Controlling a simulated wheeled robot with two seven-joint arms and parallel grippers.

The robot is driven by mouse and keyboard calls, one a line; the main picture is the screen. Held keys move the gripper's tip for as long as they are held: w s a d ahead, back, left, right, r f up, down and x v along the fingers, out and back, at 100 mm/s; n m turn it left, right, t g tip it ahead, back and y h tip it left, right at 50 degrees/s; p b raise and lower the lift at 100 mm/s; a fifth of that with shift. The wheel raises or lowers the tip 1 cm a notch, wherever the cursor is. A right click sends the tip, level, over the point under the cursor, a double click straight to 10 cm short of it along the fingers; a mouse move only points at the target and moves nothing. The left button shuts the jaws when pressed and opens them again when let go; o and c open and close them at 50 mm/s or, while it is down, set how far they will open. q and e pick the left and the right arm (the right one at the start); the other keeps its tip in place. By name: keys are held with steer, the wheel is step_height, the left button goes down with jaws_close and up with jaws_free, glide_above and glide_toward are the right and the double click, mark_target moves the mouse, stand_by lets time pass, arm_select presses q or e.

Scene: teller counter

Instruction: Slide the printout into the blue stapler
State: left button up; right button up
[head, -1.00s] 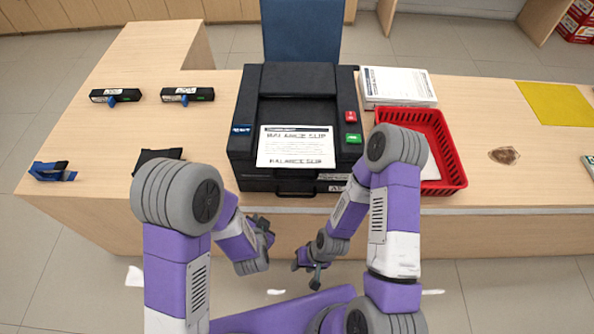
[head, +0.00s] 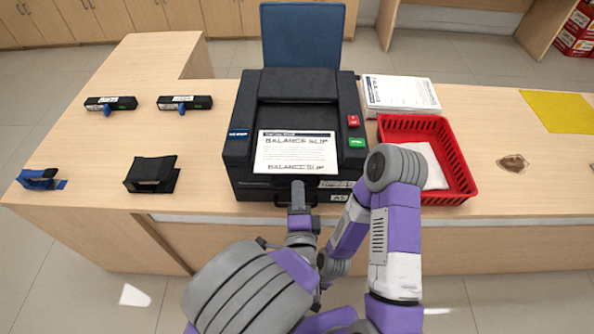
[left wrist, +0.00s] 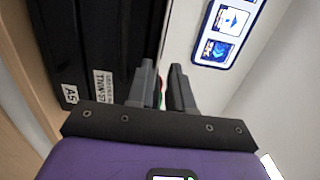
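The printout (head: 295,152), a white sheet headed BALANCE SLIP, lies on the front of the black printer (head: 240,180). The blue stapler (head: 40,180) sits at the counter's far left front corner. My left gripper (head: 298,186) is at the printout's near edge, in front of the printer. In the left wrist view its two fingers (left wrist: 163,82) stand apart with a narrow gap, and I see no paper clearly between them. I cannot tell whether it touches the sheet.
A black desk device (head: 152,176) stands between stapler and printer. Two black items with blue parts (head: 110,103) (head: 185,103) lie behind. A red basket (head: 458,165) and a paper stack (head: 400,92) are right of the printer.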

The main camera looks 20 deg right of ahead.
mark_target(297, 168)
arm_select(q)
steer(key=shift+x, duration=3.15)
steer(key=shift+c, duration=0.3)
jaws_close()
step_height(297, 168, up, 3)
steer(key=p, duration=0.2)
steer(key=shift+f+p, duration=0.15)
steer(key=shift+p, duration=0.2)
steer(key=shift+f, duration=0.1)
